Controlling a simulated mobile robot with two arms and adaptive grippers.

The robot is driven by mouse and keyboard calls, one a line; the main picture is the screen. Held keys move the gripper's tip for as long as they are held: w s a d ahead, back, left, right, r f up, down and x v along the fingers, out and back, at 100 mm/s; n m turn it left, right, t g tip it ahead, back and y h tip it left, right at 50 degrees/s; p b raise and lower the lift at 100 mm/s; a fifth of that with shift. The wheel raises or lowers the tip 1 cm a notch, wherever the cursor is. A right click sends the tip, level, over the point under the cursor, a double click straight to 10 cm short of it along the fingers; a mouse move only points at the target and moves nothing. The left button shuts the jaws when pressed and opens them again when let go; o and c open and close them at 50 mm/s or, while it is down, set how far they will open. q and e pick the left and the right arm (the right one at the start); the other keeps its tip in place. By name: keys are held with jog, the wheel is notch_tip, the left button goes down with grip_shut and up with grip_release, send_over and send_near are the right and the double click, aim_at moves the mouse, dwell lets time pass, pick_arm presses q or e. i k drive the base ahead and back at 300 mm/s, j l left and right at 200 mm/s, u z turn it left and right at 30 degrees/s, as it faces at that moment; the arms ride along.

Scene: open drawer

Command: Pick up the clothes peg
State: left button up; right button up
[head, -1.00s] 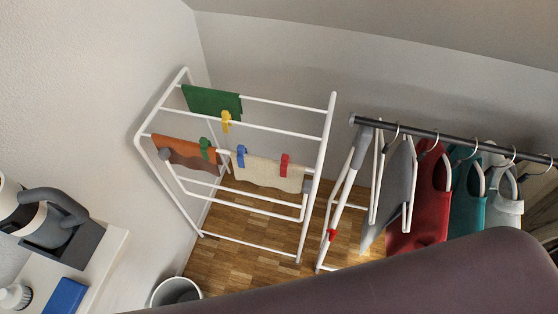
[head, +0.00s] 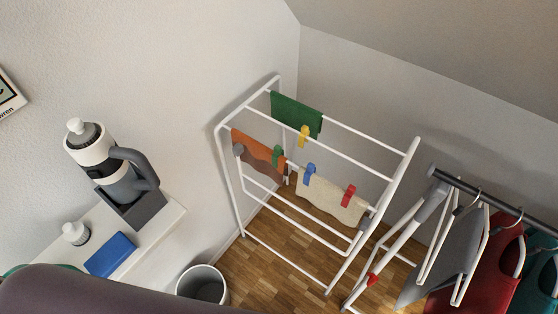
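Several clothes pegs sit on a white drying rack (head: 399,170) in the head view. A yellow peg (head: 303,136) clips the edge of a green cloth (head: 296,113). A green peg (head: 277,156) is at the right edge of an orange-brown cloth (head: 254,150). A blue peg (head: 309,174) and a red peg (head: 348,195) are on the upper edge of a cream cloth (head: 325,202). Neither of my grippers is in view.
A clothes rail (head: 478,192) with hanging garments stands right of the rack. A white bin (head: 202,284) is on the wooden floor. A white shelf (head: 160,232) holds a grey-white appliance (head: 87,143) and a blue box (head: 110,255). A dark rounded surface (head: 90,292) fills the lower left.

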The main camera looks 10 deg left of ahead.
aim_at(305, 131)
jog(key=k+l+z, duration=0.1)
jog(key=l+z, duration=0.45)
jog(key=z, duration=0.15)
jog(key=k, duration=0.05)
